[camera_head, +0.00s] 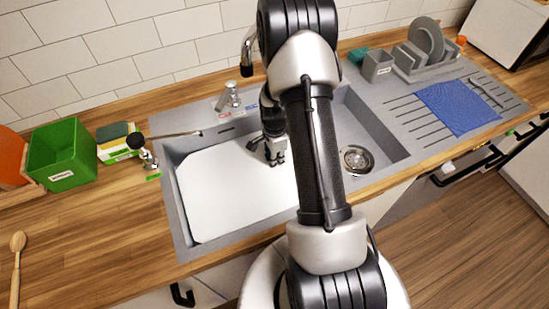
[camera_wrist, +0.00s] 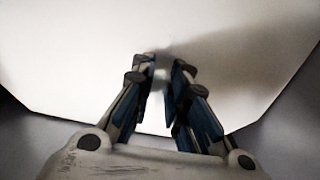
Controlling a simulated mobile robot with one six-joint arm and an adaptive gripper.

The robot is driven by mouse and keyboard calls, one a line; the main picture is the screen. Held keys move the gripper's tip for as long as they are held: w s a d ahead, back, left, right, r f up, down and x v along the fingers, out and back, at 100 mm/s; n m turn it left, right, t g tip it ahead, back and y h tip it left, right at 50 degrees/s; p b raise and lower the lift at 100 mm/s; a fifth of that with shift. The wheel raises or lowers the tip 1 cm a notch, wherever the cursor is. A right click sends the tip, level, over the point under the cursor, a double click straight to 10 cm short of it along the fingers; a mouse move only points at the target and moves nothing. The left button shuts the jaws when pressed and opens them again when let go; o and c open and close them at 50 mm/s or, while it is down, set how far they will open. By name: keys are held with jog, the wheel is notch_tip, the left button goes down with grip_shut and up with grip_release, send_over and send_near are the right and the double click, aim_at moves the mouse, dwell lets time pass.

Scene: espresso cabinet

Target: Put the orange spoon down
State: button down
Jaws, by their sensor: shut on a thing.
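My gripper (camera_head: 275,160) is low over the white panel in the left sink basin. In the wrist view its two fingers (camera_wrist: 162,68) are close together over that white surface. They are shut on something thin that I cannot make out. No orange spoon can be made out in either view. A tan wooden spoon (camera_head: 17,243) lies on the counter at the far left, well away from my gripper.
The white panel (camera_head: 225,205) fills most of the left basin and looks bare. A drain (camera_head: 356,159) shows in the right basin. A tap (camera_head: 229,97) stands behind. A green bin (camera_head: 62,156) is at left; a blue cloth (camera_head: 458,107) and grey dish rack (camera_head: 424,62) are at right.

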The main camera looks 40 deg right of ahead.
jog(key=shift+f, duration=0.25)
jog(key=c, duration=1.6)
grip_release()
notch_tip(320, 180, up, 13)
jog(key=p, duration=0.4)
jog(key=shift+r, duration=0.15)
